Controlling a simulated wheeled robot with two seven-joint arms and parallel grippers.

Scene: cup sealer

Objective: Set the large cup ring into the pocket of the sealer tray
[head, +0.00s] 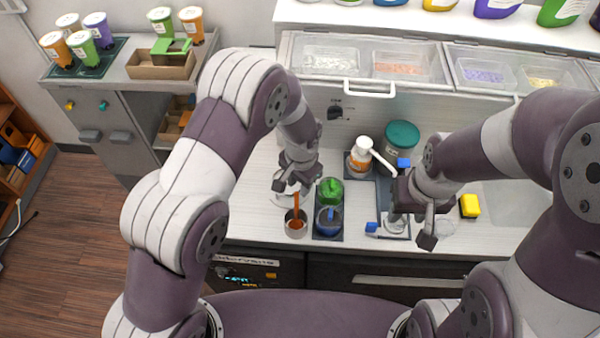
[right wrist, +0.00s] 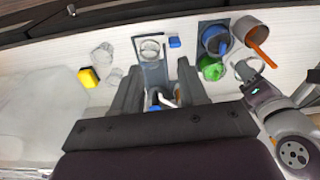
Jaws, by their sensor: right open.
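The sealer tray (right wrist: 152,66) is a grey plate with a blue knob (right wrist: 175,42) beside it; in the head view the blue knob (head: 371,228) is by its left edge. A pale round ring (right wrist: 150,48) lies at the tray's pocket; I cannot tell how fully it sits in it. My right gripper (head: 412,223) is open above the tray, and its two fingers (right wrist: 158,88) show apart with nothing between them. My left gripper (head: 293,186) hangs over another white ring-shaped item (right wrist: 245,68), partly hidden by it; its jaw opening is unclear.
Left of the tray are a pot with an orange handle (head: 296,226), a green item (head: 330,190) and a blue item (head: 328,221). A yellow block (head: 469,206) and clear cups (right wrist: 102,54) are to the right.

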